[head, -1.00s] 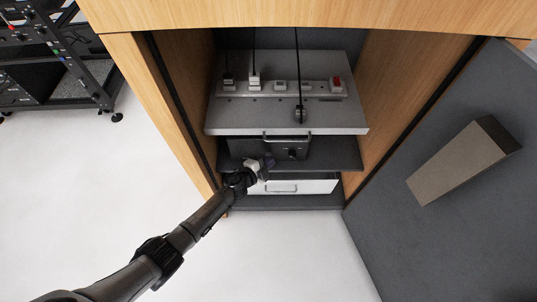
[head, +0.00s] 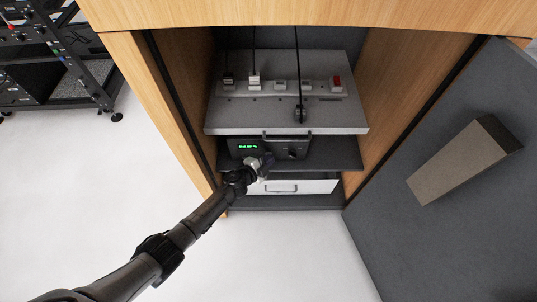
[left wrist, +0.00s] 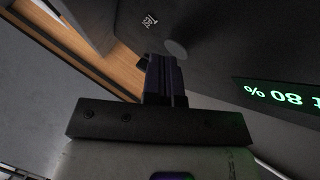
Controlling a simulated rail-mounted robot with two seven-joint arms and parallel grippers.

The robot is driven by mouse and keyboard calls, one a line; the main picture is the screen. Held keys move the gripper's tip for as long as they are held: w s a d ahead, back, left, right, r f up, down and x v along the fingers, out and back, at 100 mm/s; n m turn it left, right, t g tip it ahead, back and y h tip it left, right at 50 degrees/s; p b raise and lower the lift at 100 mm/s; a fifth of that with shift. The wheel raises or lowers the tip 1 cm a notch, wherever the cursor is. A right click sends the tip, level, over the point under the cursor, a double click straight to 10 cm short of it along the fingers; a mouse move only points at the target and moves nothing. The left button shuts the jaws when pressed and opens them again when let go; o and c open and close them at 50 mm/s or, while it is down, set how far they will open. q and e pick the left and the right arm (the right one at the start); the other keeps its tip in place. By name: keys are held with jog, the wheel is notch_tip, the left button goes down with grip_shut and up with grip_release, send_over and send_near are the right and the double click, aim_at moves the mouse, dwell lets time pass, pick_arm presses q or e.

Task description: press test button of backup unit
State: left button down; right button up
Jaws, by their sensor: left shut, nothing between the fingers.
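The backup unit (head: 270,148) is a dark box on the black shelf inside the open cabinet. Its green display (head: 248,147) is lit. In the left wrist view the green display (left wrist: 284,98) shows upside down and reads about 80 %. My left gripper (head: 266,163) is shut and empty, in front of the unit's lower front. In the left wrist view its fingertips (left wrist: 165,62) are just below the button; I cannot tell whether they touch it. My right gripper is not in view.
A grey shelf (head: 220,118) with a power strip (head: 315,87) and plugs sits above the unit. The cabinet door (head: 385,225) stands open at right, and a wooden side wall (head: 165,110) is close on the left.

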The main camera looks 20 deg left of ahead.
pick_arm(q)
jog(key=shift+s+d+r, duration=0.1)
jog(key=shift+s, duration=0.1)
jog(key=shift+s+p, duration=0.15)
jog(key=shift+p, duration=0.15)
jog(key=shift+s+d, duration=0.2)
jog(key=shift+s, duration=0.2)
jog(key=shift+s, duration=0.1)
jog(key=s, duration=0.1)
jog(key=s+d+p, duration=0.1)
jog(key=s, duration=0.1)
jog(key=s+p, duration=0.1)
jog(key=shift+s+d, duration=0.2)
jog(key=shift+d, duration=0.2)
dwell(0.9)
